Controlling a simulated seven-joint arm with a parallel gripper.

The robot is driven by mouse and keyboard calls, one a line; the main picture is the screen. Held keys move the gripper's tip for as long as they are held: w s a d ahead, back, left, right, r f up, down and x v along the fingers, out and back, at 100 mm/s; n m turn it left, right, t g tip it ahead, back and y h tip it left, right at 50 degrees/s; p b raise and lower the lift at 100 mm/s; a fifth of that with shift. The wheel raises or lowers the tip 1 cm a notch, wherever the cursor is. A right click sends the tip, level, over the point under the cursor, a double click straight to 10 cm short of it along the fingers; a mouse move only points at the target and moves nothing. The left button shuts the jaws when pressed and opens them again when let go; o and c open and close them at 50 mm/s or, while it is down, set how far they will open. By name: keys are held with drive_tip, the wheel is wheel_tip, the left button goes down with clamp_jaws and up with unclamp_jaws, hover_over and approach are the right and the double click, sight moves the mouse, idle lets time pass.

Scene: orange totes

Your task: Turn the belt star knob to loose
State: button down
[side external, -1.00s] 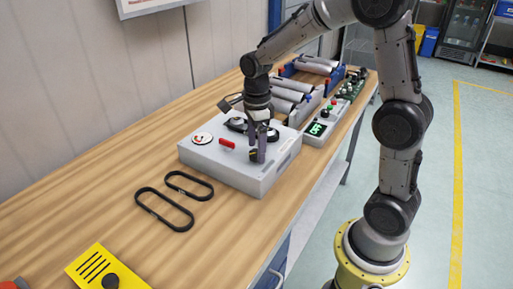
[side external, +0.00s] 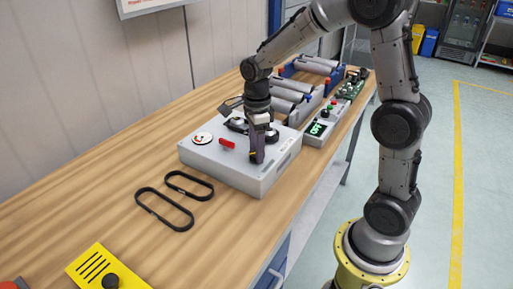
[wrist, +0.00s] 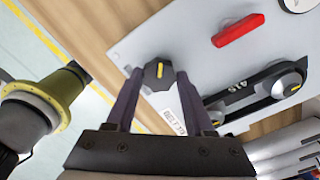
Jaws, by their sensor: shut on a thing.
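The belt star knob (wrist: 152,78) is dark with a yellow pointer line, near a corner of the pale grey box (side external: 215,171). My gripper (wrist: 157,78) is shut on it, with one finger on each side. In the wrist view the pointer is close to upright in the picture. A label by the knob is partly hidden by a finger. In the side view my gripper (side external: 257,158) reaches down to the box top and mostly hides the knob.
On the box are a red lever (side external: 227,143), a round gauge (side external: 202,138) and a belt over pulleys (wrist: 262,93). Two black belts (side external: 165,208) lie on the wooden bench. Rollers (side external: 290,90) and a control box with a green display (side external: 317,129) stand behind.

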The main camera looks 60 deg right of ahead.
drive_tip(key=shift+n, duration=0.4)
drive_tip(key=n, duration=1.2)
drive_tip(key=shift+a+r+n, duration=0.1)
drive_tip(key=shift+n, duration=0.2)
drive_tip(key=n, duration=1.2)
drive_tip(key=shift+n, duration=0.3)
drive_tip(key=shift+c, duration=1.4)
unclamp_jaws()
